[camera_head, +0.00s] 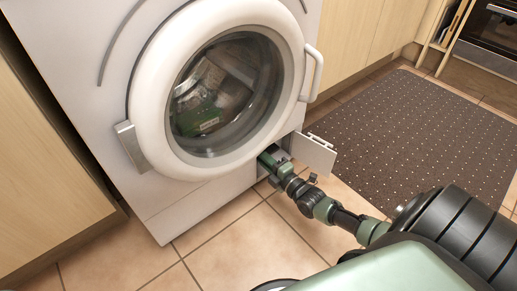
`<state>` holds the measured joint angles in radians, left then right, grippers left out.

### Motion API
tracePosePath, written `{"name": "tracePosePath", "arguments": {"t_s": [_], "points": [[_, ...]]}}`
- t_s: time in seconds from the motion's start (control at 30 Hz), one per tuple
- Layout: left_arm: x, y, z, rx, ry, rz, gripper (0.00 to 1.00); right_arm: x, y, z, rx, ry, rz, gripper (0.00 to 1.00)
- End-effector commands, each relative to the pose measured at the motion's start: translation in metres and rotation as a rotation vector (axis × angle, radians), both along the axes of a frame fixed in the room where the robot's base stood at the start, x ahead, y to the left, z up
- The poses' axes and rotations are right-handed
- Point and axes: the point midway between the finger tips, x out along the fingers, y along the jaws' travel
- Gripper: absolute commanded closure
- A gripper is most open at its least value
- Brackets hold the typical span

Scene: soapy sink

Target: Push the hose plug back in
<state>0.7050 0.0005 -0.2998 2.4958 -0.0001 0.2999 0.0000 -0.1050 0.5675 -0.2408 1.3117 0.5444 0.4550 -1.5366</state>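A white washing machine (195,200) stands with its round door closed. At its lower right front corner a small flap (312,153) hangs open beside a service opening. My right arm comes in from the right, and my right gripper (270,160) reaches into this opening. Its fingertips are in shadow and partly hidden by the machine's front, so I cannot tell whether they are open or shut. The hose plug cannot be made out; the opening's interior is mostly hidden. My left gripper is not in view.
Laundry with a green piece (205,122) shows through the door glass. A dark dotted mat (410,130) lies on the tiled floor to the right. Wooden cabinets (365,35) stand behind it, and another cabinet (45,175) is at the left. The tiles in front are clear.

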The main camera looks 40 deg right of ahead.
Motion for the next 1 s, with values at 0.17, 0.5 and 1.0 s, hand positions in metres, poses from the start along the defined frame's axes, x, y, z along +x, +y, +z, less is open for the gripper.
{"name": "tracePosePath", "arguments": {"t_s": [0.17, 0.5, 1.0], "points": [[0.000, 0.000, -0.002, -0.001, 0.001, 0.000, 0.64, 0.000, -0.002, -0.003, -0.001, 0.006, -0.004, 1.00], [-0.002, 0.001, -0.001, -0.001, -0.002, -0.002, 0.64, -0.001, -0.001, -0.002, -0.001, 0.006, -0.001, 0.73], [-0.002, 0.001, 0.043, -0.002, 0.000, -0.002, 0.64, -0.070, -0.007, 0.000, -0.002, 0.007, -0.003, 0.73]]}}
